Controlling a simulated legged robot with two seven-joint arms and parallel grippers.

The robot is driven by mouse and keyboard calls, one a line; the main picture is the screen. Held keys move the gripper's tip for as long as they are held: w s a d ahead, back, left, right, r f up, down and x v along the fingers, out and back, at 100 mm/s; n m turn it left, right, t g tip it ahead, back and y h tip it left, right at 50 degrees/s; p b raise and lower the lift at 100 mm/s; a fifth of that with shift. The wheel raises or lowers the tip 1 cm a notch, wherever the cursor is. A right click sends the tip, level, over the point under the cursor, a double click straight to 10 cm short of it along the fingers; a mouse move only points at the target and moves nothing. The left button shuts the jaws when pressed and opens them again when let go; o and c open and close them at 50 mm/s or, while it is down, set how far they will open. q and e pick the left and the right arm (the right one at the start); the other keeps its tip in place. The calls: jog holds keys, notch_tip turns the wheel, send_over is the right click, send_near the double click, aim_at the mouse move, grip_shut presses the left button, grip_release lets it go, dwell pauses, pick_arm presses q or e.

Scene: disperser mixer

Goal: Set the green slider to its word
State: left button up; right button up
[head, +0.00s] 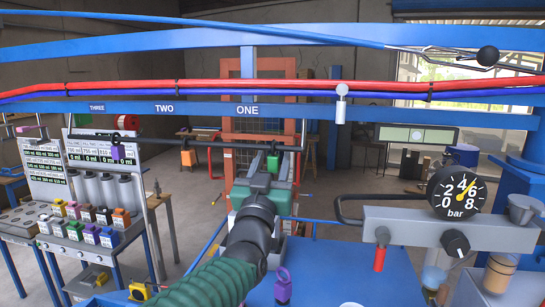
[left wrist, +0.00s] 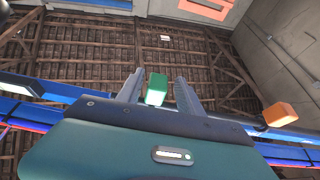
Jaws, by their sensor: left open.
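The green slider (head: 273,162) hangs from a dark horizontal rail (head: 215,145), toward the rail's right end. My left gripper (head: 262,173) is just below the slider in the head view. In the left wrist view, the green slider (left wrist: 156,88) shows between the two open fingers (left wrist: 160,75); whether they reach around it or stay short of it, I cannot tell. My right gripper is not in view.
An orange slider (head: 188,157) hangs further left on the rail; it also shows in the left wrist view (left wrist: 280,114). Red and blue hoses (head: 330,88) run above. A pressure gauge (head: 457,193) on a grey bar stands at right. Colored containers (head: 90,215) fill a rack at left.

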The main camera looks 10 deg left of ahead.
pick_arm(q)
jog(key=shift+s+d, duration=0.1)
jog(key=shift+s, duration=0.1)
jog(key=shift+s+d+r, duration=0.2)
jog(key=shift+s, duration=0.1)
jog(key=c, duration=0.9)
jog(key=shift+f, duration=0.1)
grip_shut()
jog(key=shift+w+f, duration=0.1)
jog(key=shift+f, duration=0.05)
